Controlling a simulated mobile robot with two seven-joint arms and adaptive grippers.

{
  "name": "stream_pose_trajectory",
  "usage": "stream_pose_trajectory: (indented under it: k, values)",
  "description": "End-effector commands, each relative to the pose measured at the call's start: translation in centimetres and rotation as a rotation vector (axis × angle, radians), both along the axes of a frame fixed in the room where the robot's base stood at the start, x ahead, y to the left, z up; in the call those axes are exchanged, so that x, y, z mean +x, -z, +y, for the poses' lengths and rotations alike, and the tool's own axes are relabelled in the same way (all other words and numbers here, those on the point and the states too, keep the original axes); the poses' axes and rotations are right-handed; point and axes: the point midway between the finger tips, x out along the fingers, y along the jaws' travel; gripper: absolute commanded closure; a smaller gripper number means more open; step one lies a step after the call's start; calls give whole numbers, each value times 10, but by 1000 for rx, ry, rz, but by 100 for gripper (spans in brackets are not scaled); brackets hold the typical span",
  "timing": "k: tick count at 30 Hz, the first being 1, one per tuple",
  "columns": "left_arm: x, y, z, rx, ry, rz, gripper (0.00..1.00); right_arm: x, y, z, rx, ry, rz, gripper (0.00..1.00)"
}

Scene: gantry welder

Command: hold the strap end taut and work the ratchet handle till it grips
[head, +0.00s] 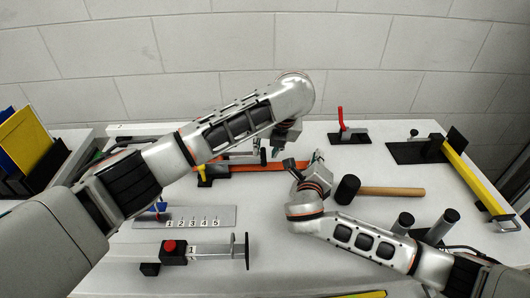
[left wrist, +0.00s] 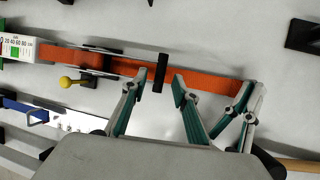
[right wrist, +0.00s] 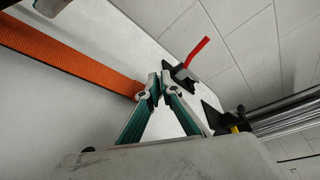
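The orange strap (head: 268,167) runs across the table and crosses the left wrist view (left wrist: 215,84). The ratchet (left wrist: 95,60) sits on it, with a long metal handle ending in a dark crossbar (left wrist: 158,73). My left gripper (left wrist: 160,86) is open; its fingertips are apart on either side of the crossbar, apparently not closed on it. In the head view the left gripper (head: 285,135) hangs above the strap. My right gripper (right wrist: 160,84) has its fingertips nearly together at the strap's free end (right wrist: 128,85) and appears shut on it. The fingers hide the tip.
A white scale box (left wrist: 18,47) stands at the strap's far end, with a yellow knob (left wrist: 67,82) beside the ratchet. A mallet (head: 385,190) lies right of my right gripper. A red-handled clamp (head: 343,128) stands behind. A numbered plate (head: 190,217) lies at the front left.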

Motion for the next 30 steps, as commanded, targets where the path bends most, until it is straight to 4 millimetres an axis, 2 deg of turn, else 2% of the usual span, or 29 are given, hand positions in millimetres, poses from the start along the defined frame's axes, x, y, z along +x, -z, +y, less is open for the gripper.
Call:
stream_pose_trajectory:
  k: [1, 6, 16, 17, 18, 20, 30]
  values:
    - [2, 6, 1, 0, -3, 2, 71, -3, 8, 0, -2, -2, 15, 100]
    - [7, 18, 4, 1, 0, 0, 71, -3, 8, 0, -2, -2, 15, 100]
    - [9, 21, 4, 0, -1, 0, 71, -3, 8, 0, -2, -2, 15, 100]
    - [9, 21, 4, 0, -1, 0, 76, -3, 8, 0, -2, -2, 15, 100]
    - [9, 21, 4, 0, -1, 0, 87, -3, 8, 0, -2, -2, 15, 100]
    - [9, 21, 4, 0, -1, 0, 100, -3, 8, 0, -2, -2, 15, 100]
    - [9, 19, 5, -18, 0, 1, 100, -3, 8, 0, -2, -1, 16, 100]
